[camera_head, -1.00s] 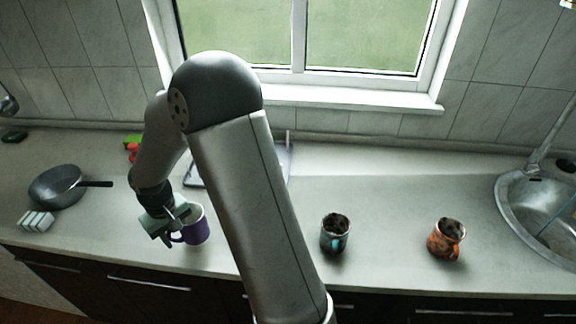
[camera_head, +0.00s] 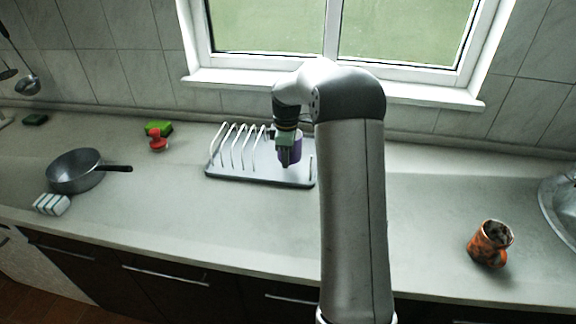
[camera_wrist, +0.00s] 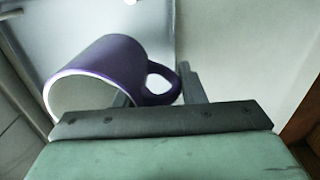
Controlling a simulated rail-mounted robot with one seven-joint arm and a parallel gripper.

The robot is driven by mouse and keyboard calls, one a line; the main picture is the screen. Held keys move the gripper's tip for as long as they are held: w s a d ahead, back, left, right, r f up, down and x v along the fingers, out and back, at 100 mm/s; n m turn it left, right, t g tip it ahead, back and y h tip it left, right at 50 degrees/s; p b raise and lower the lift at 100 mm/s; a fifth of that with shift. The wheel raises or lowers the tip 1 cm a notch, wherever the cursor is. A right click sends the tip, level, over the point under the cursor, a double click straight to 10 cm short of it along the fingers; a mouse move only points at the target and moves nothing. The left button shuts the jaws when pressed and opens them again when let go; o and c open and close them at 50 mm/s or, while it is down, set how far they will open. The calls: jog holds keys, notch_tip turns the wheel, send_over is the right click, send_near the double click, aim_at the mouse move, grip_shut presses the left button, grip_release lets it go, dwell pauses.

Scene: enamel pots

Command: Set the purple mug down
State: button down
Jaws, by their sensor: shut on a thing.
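The purple mug (camera_head: 296,150) is at the right part of the grey dish rack (camera_head: 222,176) in the head view. Whether it touches the rack or hangs above it I cannot tell. My gripper (camera_head: 284,158) is shut on the mug and partly covers it. In the wrist view the mug (camera_wrist: 112,62) lies sideways in the picture, its white-rimmed opening to the lower left. Its handle is on the right, at the dark gripper fingers (camera_wrist: 188,84).
Wire dividers stand on the rack's left part. A green sponge (camera_head: 158,128) and a red item (camera_head: 158,144) lie left of it. A pan (camera_head: 75,172) and pale blocks (camera_head: 50,204) are farther left. An orange mug (camera_head: 488,246) stands at right.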

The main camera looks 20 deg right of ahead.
jog(key=shift+f+p, duration=0.3)
jog(key=shift+f, duration=2.2)
jog(key=shift+f, duration=0.1)
jog(key=c, duration=0.9)
grip_release()
jog(key=shift+f, duration=0.1)
